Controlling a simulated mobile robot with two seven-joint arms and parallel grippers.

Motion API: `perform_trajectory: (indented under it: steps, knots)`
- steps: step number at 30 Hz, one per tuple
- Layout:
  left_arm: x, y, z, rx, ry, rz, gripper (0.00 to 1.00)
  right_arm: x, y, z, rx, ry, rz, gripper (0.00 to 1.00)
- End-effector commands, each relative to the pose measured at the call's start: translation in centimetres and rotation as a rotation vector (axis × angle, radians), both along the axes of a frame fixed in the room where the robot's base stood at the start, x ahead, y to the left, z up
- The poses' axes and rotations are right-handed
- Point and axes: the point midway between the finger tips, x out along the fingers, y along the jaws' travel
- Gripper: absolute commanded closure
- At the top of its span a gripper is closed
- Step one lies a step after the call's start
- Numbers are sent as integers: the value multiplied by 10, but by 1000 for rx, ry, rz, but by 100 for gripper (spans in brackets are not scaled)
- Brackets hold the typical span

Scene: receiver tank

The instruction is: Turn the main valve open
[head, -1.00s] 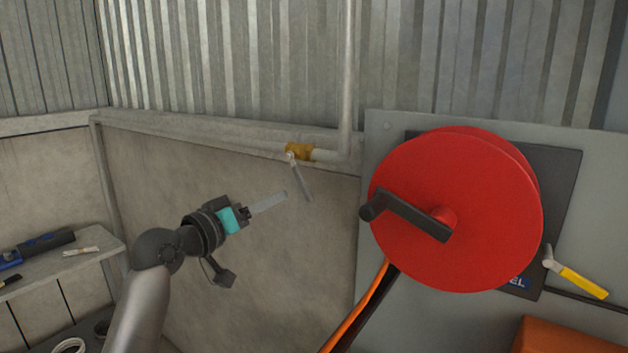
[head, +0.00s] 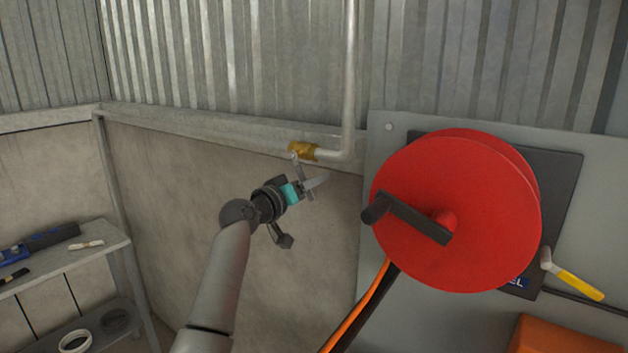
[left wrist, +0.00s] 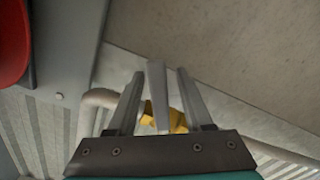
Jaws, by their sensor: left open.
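The main valve has a brass body (head: 303,150) on the grey pipe along the back wall. Its grey lever (head: 299,170) hangs down from the body, partly hidden by my left gripper. My left gripper (head: 318,183) is open at the lever, just below the brass body. In the left wrist view, the lever (left wrist: 157,92) stands between the two spread fingers of the gripper (left wrist: 157,95), with gaps on both sides. The brass body (left wrist: 176,118) shows behind them. My right gripper is in neither view.
A large red reel (head: 440,260) with a black crank stands out from the grey panel (head: 385,150), right of the valve. A yellow-handled lever (head: 579,286) is at far right. A shelf (head: 110,246) with tools is at left. The wall below the valve is clear.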

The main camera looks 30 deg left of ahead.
Motion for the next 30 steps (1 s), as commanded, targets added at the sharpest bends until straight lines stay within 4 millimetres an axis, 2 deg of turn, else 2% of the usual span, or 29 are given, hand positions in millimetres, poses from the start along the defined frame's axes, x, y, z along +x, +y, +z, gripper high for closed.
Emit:
perform_trajectory:
  steps: [5, 14, 27, 30]
  knots:
    - [7, -1, 0, 0, 0, -1, 49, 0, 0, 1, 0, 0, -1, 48]
    - [8, -1, 0, 0, 0, -1, 50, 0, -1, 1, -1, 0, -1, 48]
    - [8, -1, 0, 0, 1, 0, 99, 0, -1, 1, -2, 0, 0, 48]
    - [8, -1, 0, 0, 1, 0, 100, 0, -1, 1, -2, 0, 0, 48]
